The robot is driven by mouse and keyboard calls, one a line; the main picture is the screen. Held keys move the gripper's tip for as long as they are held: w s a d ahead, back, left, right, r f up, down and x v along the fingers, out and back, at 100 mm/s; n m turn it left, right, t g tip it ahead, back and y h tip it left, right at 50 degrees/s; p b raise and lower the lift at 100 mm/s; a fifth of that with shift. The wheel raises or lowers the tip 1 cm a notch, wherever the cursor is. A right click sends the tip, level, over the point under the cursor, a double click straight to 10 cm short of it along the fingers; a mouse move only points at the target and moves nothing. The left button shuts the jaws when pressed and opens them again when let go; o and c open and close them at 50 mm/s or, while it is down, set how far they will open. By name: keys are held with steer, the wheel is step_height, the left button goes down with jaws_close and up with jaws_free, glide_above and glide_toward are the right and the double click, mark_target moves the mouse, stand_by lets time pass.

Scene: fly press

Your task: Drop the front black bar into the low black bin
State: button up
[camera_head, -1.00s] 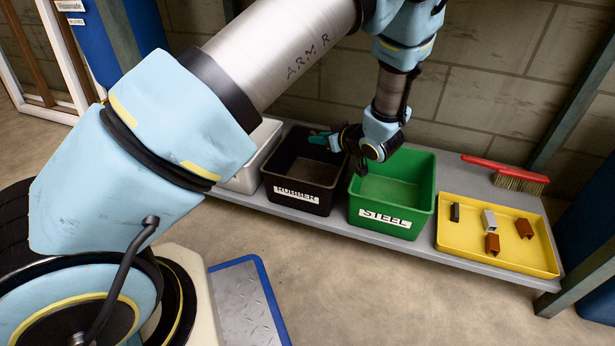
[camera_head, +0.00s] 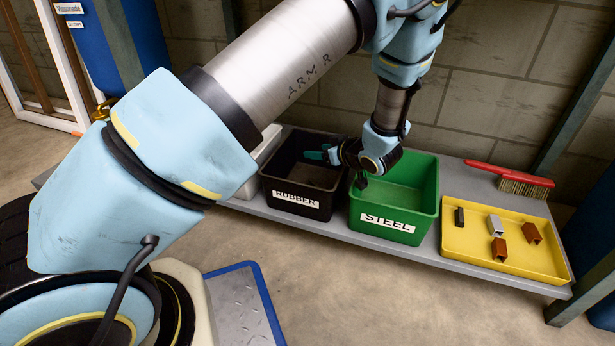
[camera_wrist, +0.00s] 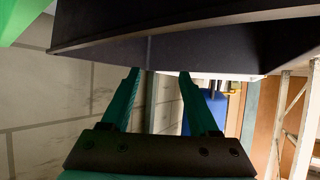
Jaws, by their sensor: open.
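One small black bar (camera_head: 459,216) stands at the left end of the yellow tray (camera_head: 508,264). I see no second black bar. The low black bin (camera_head: 292,197) is labelled RUBBER and sits on the grey shelf, left of the green bin. My gripper (camera_head: 308,155) points left over the back part of the black bin, its teal fingers near rim height. In the wrist view my gripper (camera_wrist: 160,74) is open, with nothing between its fingers. The black bin's dark wall (camera_wrist: 205,45) fills the top of that view. The bin's floor is partly hidden in shadow and behind my wrist.
A green bin (camera_head: 387,225) labelled STEEL stands right of the black bin. A pale bin (camera_head: 250,183) stands to its left. The tray also holds a grey block (camera_head: 494,225) and brown pieces (camera_head: 500,249). A red-handled brush (camera_head: 510,176) lies behind the tray. A block wall closes the back.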

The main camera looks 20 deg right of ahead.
steer(key=p+v, duration=0.4)
steer(key=v, duration=0.5)
steer(key=shift+d+r+p, duration=0.1)
steer(key=shift+r+p, duration=0.1)
steer(key=shift+p, duration=0.15)
steer(key=shift+v, duration=0.8)
steer(key=shift+s+f, duration=0.1)
steer(key=shift+f, duration=0.05)
